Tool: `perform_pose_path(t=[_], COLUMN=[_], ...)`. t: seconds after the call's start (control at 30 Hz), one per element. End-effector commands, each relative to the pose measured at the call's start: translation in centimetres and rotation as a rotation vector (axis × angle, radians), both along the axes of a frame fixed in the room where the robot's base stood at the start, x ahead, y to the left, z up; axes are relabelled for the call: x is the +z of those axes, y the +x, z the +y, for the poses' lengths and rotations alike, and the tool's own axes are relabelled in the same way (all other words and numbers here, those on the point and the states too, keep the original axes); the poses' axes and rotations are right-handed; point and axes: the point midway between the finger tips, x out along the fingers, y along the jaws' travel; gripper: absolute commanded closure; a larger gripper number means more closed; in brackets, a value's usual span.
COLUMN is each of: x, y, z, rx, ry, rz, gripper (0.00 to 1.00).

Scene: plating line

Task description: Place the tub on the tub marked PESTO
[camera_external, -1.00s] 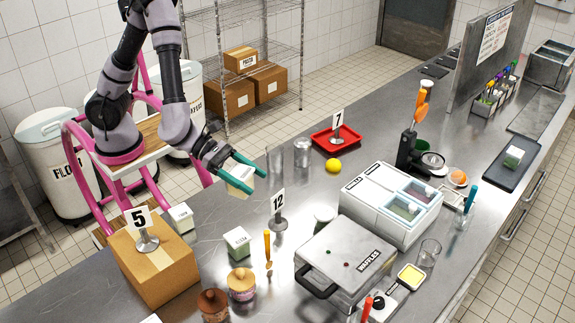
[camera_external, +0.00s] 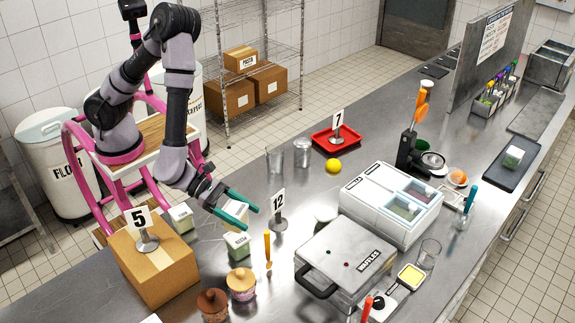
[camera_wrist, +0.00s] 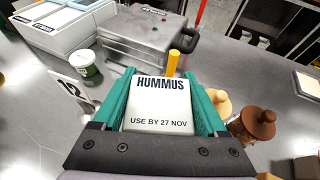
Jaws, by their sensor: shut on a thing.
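My gripper (camera_external: 250,218) is shut on a white square tub, whose lid reads HUMMUS and USE BY 27 NOV in the wrist view (camera_wrist: 158,106). The tub sits level between the teal fingers. I cannot tell whether the two touch.
The number 12 stand (camera_external: 279,212) is close to the right of my fingers. An orange-handled tool (camera_external: 267,247), pink-and-tan jar (camera_external: 241,285) and waffle maker (camera_external: 345,262) are nearby. The cardboard box (camera_external: 155,268) bears the number 5 stand. A round tub (camera_wrist: 86,68) shows in the wrist view.

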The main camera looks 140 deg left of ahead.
Motion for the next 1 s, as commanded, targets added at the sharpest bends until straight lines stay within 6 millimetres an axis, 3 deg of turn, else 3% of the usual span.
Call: perform_pose_path(t=[0.23, 0.63, 0.67, 0.7, 1.0], x=[-3.5, -4.1, -4.1, -4.1, -3.9], y=[0.0, 0.0, 0.0, 0.0, 0.0], z=[-0.1, -0.1, -0.1, 0.0, 0.0], rx=[-0.002, -0.001, -0.001, -0.001, -0.001], ry=[-0.002, -0.001, -0.001, -0.001, 0.0], rz=[0.002, 0.001, 0.001, 0.001, 0.0], gripper=[0.93, 0.93, 0.18, 0.02, 0.0])
